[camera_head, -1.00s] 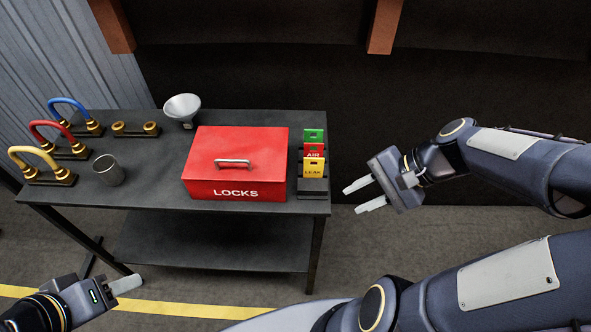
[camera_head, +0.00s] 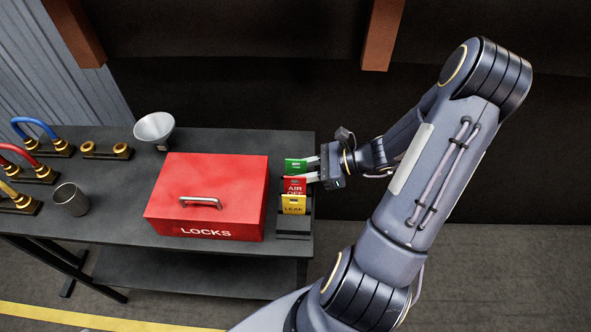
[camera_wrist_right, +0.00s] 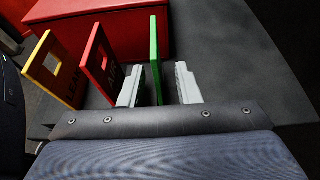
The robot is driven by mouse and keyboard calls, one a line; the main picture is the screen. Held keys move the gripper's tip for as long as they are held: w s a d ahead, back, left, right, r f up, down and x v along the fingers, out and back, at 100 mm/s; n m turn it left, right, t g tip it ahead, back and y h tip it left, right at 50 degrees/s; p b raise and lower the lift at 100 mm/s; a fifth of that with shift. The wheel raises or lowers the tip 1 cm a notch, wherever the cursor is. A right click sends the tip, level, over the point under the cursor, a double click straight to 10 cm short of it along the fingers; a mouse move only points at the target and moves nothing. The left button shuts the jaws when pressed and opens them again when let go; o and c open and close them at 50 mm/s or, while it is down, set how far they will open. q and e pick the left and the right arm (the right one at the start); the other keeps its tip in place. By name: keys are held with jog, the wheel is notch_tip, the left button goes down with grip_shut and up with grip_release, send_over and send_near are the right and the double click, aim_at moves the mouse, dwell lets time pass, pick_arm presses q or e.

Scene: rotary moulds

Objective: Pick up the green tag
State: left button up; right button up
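The green tag (camera_head: 295,166) stands upright in the dark rack (camera_head: 294,230) at the table's right end, behind the red tag (camera_head: 294,185) and the yellow tag (camera_head: 293,204). My right gripper (camera_head: 309,169) is at the green tag's right edge. In the right wrist view the green tag (camera_wrist_right: 155,45) stands between the two fingers of my right gripper (camera_wrist_right: 159,82), with a gap on both sides, so it is open. One finger lies between the green tag and the red tag (camera_wrist_right: 100,58). My left gripper is out of view.
A red box marked LOCKS (camera_head: 210,190) stands just left of the tags. A white funnel-shaped object (camera_head: 154,128), a grey cup (camera_head: 71,200) and coloured hoops on brass fittings (camera_head: 35,128) occupy the left of the table (camera_head: 120,230). Right of the table is open floor.

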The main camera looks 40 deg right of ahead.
jog(key=shift+x, duration=0.75)
grip_shut()
